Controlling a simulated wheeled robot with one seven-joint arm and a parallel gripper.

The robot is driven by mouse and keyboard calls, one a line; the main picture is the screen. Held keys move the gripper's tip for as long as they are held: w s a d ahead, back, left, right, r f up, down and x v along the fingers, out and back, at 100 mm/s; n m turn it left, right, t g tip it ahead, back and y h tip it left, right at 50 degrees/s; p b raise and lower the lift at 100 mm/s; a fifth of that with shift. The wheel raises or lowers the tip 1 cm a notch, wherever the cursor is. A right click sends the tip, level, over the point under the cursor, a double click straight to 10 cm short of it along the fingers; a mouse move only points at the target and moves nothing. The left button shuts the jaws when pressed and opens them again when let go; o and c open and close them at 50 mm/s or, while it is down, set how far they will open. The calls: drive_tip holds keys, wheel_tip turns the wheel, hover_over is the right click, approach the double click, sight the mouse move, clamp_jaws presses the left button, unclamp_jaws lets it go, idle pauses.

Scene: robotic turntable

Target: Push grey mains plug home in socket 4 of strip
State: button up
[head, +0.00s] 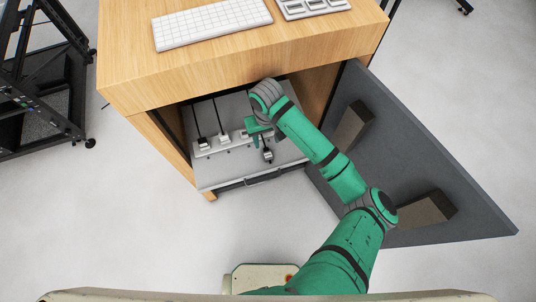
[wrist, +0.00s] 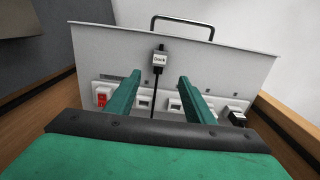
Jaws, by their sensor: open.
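My gripper (head: 260,132) is open above the right part of the white power strip (head: 232,140). In the wrist view its two green fingers (wrist: 159,80) stand apart with nothing gripped between them. A dark plug labelled "Dock" (wrist: 159,60) lies off the strip on the tray, on the handle side, with its black cable running back between the fingers. The same plug shows in the head view (head: 267,155). I cannot tell whether it is the grey mains plug. Socket numbers are not readable, and my fingers hide part of the strip.
The strip sits on a grey pulled-out tray (head: 220,178) with a front handle, inside a wooden cabinet (head: 160,85). A red switch (wrist: 101,98) shows at one end. A dark open door (head: 400,165) stands right.

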sight(268, 153)
drive_tip(key=f, duration=1)
drive_tip(key=shift+s+d+f, duration=0.1)
drive_tip(key=shift+d+f, duration=0.1)
drive_tip(key=shift+f, duration=0.15)
drive_tip(key=c, duration=1.1)
